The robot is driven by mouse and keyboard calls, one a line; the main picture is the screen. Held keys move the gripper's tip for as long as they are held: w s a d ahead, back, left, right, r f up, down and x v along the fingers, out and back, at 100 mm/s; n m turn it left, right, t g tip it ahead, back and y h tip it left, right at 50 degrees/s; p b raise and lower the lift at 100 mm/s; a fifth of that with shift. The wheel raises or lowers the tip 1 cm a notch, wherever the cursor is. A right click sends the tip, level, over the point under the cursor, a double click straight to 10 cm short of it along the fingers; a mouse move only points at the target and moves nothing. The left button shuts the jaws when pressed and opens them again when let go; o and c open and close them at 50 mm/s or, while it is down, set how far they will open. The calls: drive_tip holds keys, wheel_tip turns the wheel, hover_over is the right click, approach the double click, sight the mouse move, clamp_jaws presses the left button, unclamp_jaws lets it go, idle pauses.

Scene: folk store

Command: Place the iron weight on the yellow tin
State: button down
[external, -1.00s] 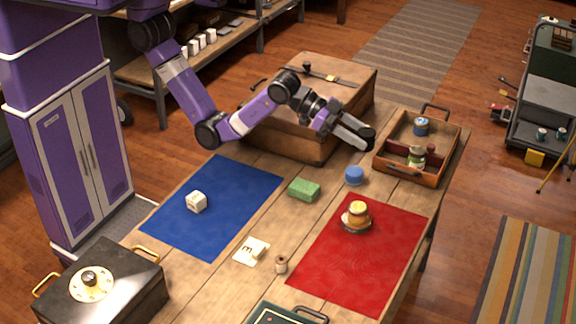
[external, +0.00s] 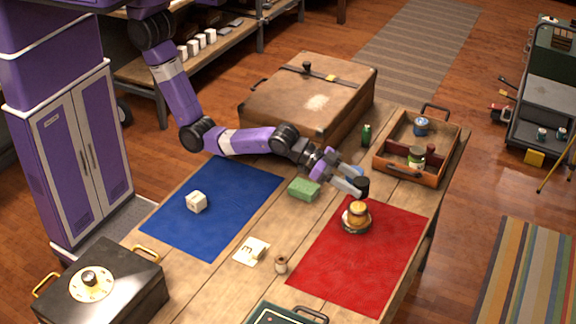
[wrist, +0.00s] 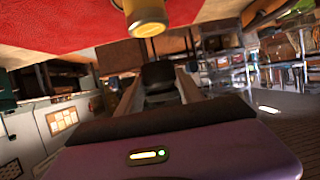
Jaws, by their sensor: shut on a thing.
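My gripper (external: 355,181) is shut on the iron weight (external: 362,188), a small black piece at its fingertips. The weight also shows dark between the fingers in the wrist view (wrist: 158,72). The yellow tin (external: 357,211) sits on a dark, shiny round base on the red mat. The weight is just above and slightly behind the tin in the external view, with what looks like a small gap between them. In the wrist view the yellow tin (wrist: 147,22) is at the top, partly cut off, apart from the weight.
The red mat (external: 338,265) is otherwise clear. A blue tin (external: 358,171) is partly hidden behind my gripper. A green block (external: 304,189) lies to the left, and a green bottle (external: 366,135) and an orange-brown tray (external: 392,174) stand behind. A brown suitcase (external: 275,120) fills the table's back.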

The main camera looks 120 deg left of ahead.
sight(353, 205)
drive_tip(key=shift+f, duration=2.1)
drive_tip(key=shift+f, duration=0.2)
drive_tip(key=c, duration=0.7)
unclamp_jaws()
drive_tip(key=shift+f, duration=0.1)
drive_tip(key=shift+c, duration=0.2)
drive_tip(key=a+v, duration=0.1)
drive_tip(key=v, duration=1.1)
drive_tip(key=shift+d, duration=0.45)
drive_tip(key=shift+s, duration=0.1)
